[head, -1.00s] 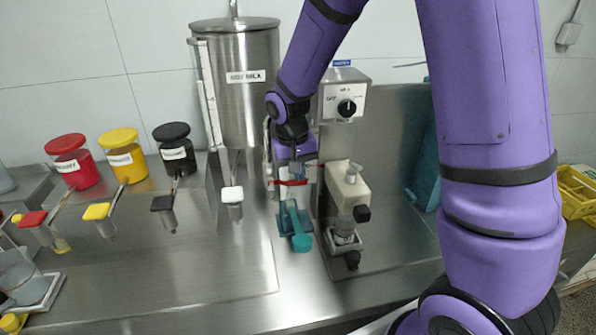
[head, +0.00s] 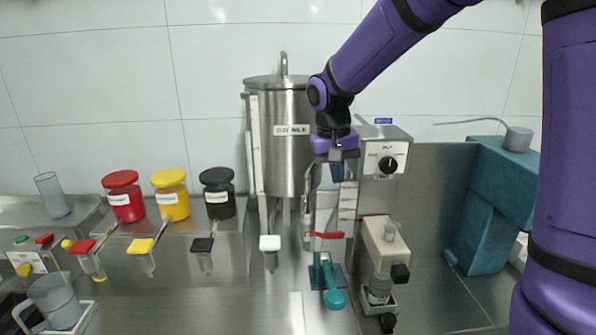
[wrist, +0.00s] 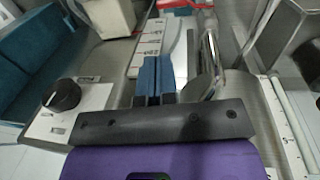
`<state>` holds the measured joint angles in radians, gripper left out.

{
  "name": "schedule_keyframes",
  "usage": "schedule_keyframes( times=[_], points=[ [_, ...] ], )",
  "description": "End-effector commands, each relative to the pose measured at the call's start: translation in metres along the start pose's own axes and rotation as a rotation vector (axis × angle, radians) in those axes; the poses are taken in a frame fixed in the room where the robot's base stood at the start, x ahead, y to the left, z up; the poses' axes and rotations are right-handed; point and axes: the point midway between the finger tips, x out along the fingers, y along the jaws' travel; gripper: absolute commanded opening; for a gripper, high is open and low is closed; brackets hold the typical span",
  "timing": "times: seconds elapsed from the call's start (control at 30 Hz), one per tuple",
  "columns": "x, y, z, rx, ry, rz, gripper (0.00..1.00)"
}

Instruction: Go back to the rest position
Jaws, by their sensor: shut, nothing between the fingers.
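My gripper (head: 337,170) hangs pointing down in the head view, in front of the right side of the steel tank (head: 285,150) and left of the control box (head: 385,150) with its black knob. In the wrist view its two blue fingers (wrist: 156,75) lie together with nothing between them. The fingers are above a white marked scale (wrist: 146,45) and beside a curved steel pipe (wrist: 212,55). The red-handled valve (head: 324,235) and the teal-handled tool (head: 332,290) are below my gripper, apart from it.
Red (head: 123,197), yellow (head: 170,195) and black (head: 217,194) jars stand at the left. A beige unit (head: 385,250) stands right of the valve. A teal block-shaped stand (head: 490,220) is at the right. Steel counter (head: 220,290) is bare at the front middle.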

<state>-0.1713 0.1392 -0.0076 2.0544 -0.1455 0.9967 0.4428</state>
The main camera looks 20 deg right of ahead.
Motion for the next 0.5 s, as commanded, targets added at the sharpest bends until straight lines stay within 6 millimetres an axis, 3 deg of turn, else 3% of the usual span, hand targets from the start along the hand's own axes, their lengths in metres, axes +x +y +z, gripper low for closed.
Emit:
schedule_keyframes(
  times=[0.27, 0.5],
  points=[
    [-0.018, 0.013, 0.016, -0.008, 0.033, -0.023, 0.00],
    [-0.054, 0.045, 0.066, -0.039, 0.124, -0.079, 0.00]
  ],
)
